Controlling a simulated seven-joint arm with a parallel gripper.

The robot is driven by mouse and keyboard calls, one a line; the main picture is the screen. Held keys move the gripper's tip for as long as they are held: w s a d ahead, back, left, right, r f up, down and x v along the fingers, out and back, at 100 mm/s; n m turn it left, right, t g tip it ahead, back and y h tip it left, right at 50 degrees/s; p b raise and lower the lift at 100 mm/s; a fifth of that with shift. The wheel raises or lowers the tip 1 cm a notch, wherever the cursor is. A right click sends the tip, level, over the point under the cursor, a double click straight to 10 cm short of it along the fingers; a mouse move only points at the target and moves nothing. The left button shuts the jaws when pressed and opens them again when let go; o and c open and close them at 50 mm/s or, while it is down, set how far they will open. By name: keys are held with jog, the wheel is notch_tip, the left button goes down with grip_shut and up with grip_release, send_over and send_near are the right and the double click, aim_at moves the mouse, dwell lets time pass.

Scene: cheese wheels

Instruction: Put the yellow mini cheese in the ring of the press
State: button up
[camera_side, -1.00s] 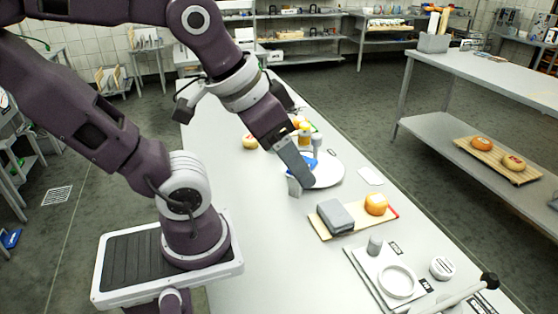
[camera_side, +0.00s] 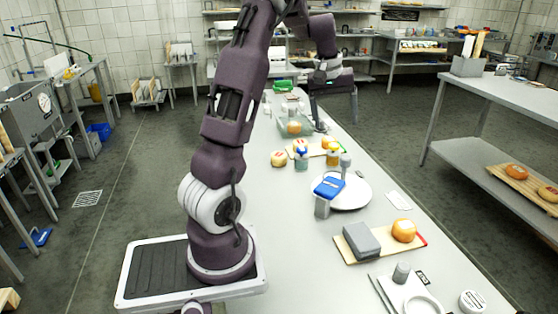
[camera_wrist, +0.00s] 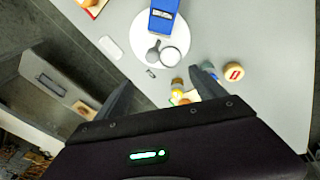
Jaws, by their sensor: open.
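My gripper (camera_side: 320,122) hangs fingers down over the far part of the table, apart from any cheese I can make out. In the wrist view its fingers (camera_wrist: 160,88) are spread with nothing held. A pale yellow round cheese (camera_side: 279,158) lies on the table left of the jars; the wrist view shows a round cheese with a red label (camera_wrist: 233,71). An orange-yellow cheese (camera_side: 403,230) sits on a near wooden board. Another orange cheese (camera_side: 294,128) is in a far tray. I cannot tell which is the yellow mini cheese. The press ring (camera_side: 422,305) is at the bottom edge, partly cut off.
A white plate (camera_side: 362,195) lies mid-table beside a blue-topped object (camera_side: 327,186). Jars with yellow (camera_side: 333,153) and blue-white tops stand beyond it. A grey block (camera_side: 361,240) shares the near board. The table's right strip is mostly clear.

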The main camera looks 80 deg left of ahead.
jog(key=s+a+f+n+g, duration=0.1)
jog(key=s+a+f+n, duration=0.2)
jog(key=a+f, duration=0.5)
jog(key=n+g, duration=0.2)
send_over(279, 154)
jog(key=d, duration=0.2)
jog(key=shift+y, duration=0.4)
jog(key=f, duration=0.6)
jog(key=shift+w+a+f, duration=0.15)
jog(key=shift+w+f, duration=0.05)
jog(key=shift+f, duration=0.15)
jog(key=f, duration=0.2)
jog(key=a+f, duration=0.1)
jog(key=f, duration=0.4)
jog(key=shift+s+a+f, duration=0.15)
jog(key=shift+s+a, duration=0.05)
jog(key=shift+s, duration=0.1)
jog(key=c, duration=1.7)
